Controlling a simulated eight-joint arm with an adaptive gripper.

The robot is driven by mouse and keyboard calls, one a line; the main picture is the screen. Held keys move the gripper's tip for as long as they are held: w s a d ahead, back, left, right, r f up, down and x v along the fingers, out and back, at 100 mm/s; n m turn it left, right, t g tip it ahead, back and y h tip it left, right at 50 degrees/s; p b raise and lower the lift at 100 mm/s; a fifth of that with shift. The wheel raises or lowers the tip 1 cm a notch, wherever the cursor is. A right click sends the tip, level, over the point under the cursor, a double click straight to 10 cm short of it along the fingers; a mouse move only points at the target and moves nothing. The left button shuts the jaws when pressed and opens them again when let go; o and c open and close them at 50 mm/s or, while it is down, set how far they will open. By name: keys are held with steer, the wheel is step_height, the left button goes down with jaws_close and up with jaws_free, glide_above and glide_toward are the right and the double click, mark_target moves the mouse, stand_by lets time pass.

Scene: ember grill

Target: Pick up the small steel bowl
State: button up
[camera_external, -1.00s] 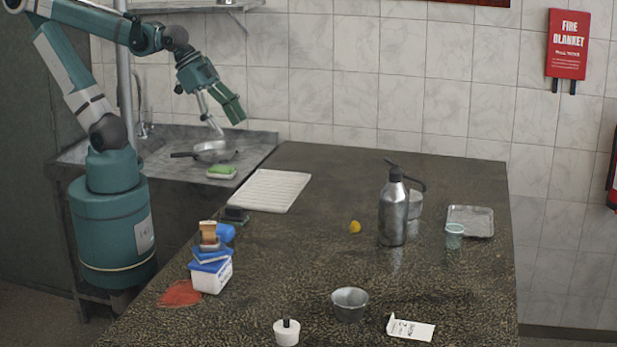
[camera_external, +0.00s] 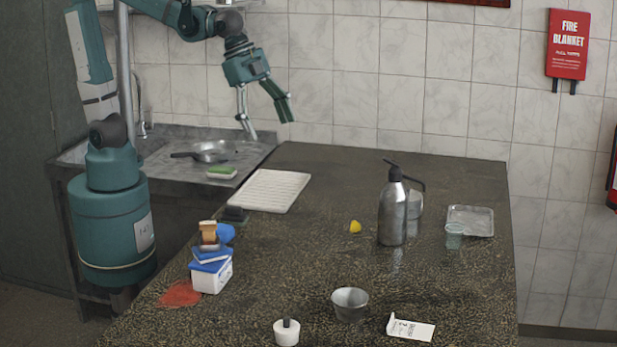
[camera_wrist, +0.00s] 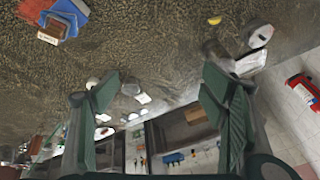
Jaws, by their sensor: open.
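The small steel bowl (camera_external: 350,305) stands upright on the dark speckled counter, near its front edge in the external view. It looks empty. My gripper (camera_external: 266,120) is open and empty, high above the back left of the counter and well apart from the bowl. In the wrist view, my gripper's two green fingers (camera_wrist: 160,82) are spread wide with nothing between them close by. I cannot tell for sure which small shape in the wrist view is the bowl.
A steel flask (camera_external: 392,212), a cup (camera_external: 454,236) and a metal tray (camera_external: 471,220) stand farther back. A stacked blue-and-white tub (camera_external: 211,275) is left. The counter's middle is mostly clear.

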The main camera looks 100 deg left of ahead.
steer(key=w+d+f+m+g, duration=0.1)
steer(key=w+d+f+m, duration=0.2)
steer(key=w+d, duration=0.55)
steer(key=m+g+p, duration=0.2)
steer(key=m+g, duration=0.2)
steer(key=m, duration=0.5)
glide_above(350, 305)
steer(key=d, duration=0.3)
step_height(350, 305, down, 25)
steer(key=shift+w+d+f+y, duration=0.1)
steer(key=shift+w+y, duration=0.2)
steer(key=shift+w, duration=0.05)
steer(key=shift+f, duration=1.3)
steer(key=shift+f, duration=0.1)
steer(key=shift+s+f+p, duration=0.1)
steer(key=shift+f+p, duration=0.6)
steer(key=shift+f, duration=1.8)
